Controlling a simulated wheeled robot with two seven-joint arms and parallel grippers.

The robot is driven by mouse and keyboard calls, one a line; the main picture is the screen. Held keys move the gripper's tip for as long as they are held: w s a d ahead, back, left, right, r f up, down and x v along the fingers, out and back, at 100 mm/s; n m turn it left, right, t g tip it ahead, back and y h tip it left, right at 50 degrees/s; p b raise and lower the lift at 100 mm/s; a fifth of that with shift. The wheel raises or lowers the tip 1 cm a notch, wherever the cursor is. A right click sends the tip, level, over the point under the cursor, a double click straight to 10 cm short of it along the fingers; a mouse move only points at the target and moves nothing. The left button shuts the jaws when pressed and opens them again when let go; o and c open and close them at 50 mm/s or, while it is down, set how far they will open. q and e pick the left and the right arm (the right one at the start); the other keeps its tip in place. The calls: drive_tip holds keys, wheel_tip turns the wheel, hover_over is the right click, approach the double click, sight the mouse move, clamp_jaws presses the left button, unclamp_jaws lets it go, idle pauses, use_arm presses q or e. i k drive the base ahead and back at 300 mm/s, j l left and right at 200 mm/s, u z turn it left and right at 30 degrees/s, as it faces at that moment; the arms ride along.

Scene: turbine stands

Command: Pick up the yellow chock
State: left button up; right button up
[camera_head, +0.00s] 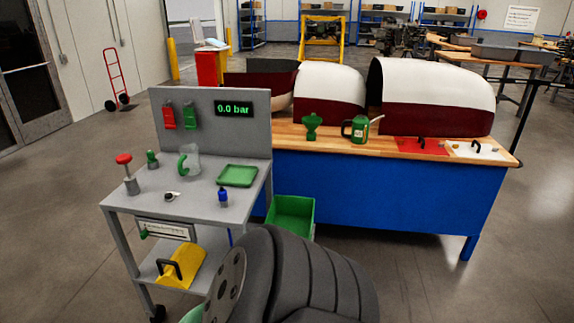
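The yellow chock (185,265) is a wedge-like block with a black handle. It sits on the lower shelf (146,271) of the grey cart (130,207) at the left. Its right end is close to the dark, ribbed part of my own body at the bottom middle, which hides part of the shelf. Neither of my grippers shows in this view.
The cart top holds a green tray (238,176), a clear jug (191,160), a red-knobbed part (127,174) and a blue bottle (223,197). A green bin (291,216) stands beside the cart. A blue workbench (390,195) is behind. Open floor lies at right.

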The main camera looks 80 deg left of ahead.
sight(181, 271)
drive_tip(key=u, duration=3.65)
drive_tip(key=z, duration=3.85)
drive_tip(key=u, duration=3.5)
